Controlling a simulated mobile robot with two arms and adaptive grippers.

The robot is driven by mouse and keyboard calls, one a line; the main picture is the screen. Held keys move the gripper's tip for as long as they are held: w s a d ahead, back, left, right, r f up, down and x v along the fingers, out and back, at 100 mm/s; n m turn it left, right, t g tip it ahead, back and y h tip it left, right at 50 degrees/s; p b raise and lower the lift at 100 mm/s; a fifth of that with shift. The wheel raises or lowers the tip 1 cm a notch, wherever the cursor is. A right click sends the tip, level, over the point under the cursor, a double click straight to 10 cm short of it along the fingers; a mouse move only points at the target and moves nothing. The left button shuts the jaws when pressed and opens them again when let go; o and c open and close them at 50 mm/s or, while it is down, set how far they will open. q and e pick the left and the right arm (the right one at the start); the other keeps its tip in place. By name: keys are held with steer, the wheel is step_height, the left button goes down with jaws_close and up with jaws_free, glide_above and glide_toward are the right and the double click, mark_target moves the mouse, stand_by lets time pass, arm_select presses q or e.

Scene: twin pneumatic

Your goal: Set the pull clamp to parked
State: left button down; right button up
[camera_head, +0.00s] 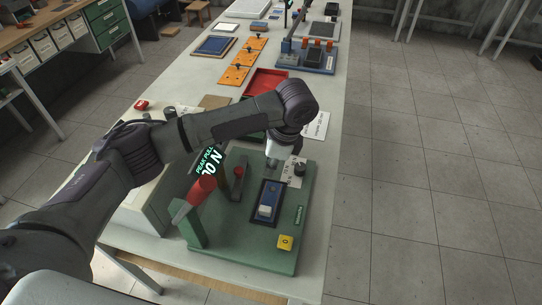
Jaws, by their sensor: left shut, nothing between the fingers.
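The green test fixture (245,238) stands on the near end of the long table. On it are a red-handled lever (199,190) at the left, a dark upright lever with a red tip (238,178), and a blue slotted block (266,200) with a pale piece in it. I cannot tell which part is the pull clamp. A display (207,163) reads "PEAK PULL" with "00 N" visible. My arm hides part of the fixture's back. My right gripper is out of view.
A yellow button (285,242) sits at the fixture's front right. Behind are a red tray (266,82), orange plates (243,62) and a blue-based device (305,60). A grey box (148,205) stands left of the fixture.

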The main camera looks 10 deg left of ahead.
mark_target(239, 173)
arm_select(q)
steer(key=x, duration=0.4)
steer(key=shift+r+p, duration=0.1)
steer(key=shift+p, duration=0.25)
steer(key=a+p, duration=0.1)
steer(key=a, duration=0.2)
steer(key=shift+s+a+p, duration=0.15)
steer(key=shift+p, duration=0.2)
steer(key=shift+s+a+f, duration=0.1)
steer(key=shift+a+f, duration=0.15)
steer(key=shift+a, duration=0.2)
